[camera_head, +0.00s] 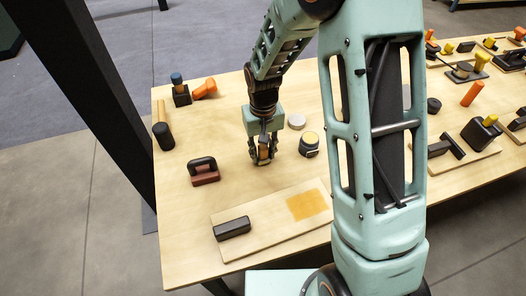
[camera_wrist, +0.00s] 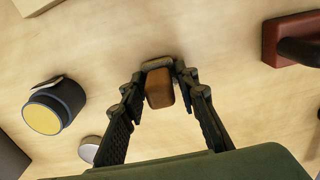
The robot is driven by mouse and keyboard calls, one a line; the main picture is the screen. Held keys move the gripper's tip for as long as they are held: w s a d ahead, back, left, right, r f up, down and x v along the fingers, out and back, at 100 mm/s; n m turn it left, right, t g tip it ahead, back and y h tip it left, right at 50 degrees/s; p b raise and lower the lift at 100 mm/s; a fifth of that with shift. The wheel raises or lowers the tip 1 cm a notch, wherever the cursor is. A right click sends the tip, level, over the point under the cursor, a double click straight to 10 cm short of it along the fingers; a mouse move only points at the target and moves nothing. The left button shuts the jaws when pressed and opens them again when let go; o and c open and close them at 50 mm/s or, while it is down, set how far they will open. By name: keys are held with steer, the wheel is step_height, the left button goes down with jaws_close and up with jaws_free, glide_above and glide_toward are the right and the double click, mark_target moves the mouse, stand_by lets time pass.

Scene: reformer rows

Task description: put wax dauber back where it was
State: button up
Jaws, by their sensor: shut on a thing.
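My gripper (camera_head: 263,157) is shut on a small brown piece with a tan-grey end, which I take to be the wax dauber (camera_wrist: 159,88). In the wrist view the dauber sits between the fingertips (camera_wrist: 158,78), over bare wood. I cannot tell whether it touches the table. A dark jar with a yellow top (camera_head: 309,142) stands just right of my gripper; it also shows at the left of the wrist view (camera_wrist: 48,112). A pale round disc (camera_head: 297,121) lies behind the jar.
A red-based block with a black handle (camera_head: 204,172) stands left of my gripper. In front lies a board (camera_head: 262,226) with a black block (camera_head: 232,228) and an orange patch (camera_head: 307,205). A mallet (camera_head: 163,136) lies at the left edge. Several tools crowd the right side.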

mark_target(263, 147)
steer(key=shift+f, duration=0.15)
steer(key=o, duration=1.1)
steer(key=shift+o, duration=0.2)
step_height(263, 147, up, 12)
steer(key=shift+r+p, duration=0.2)
steer(key=shift+p, duration=0.35)
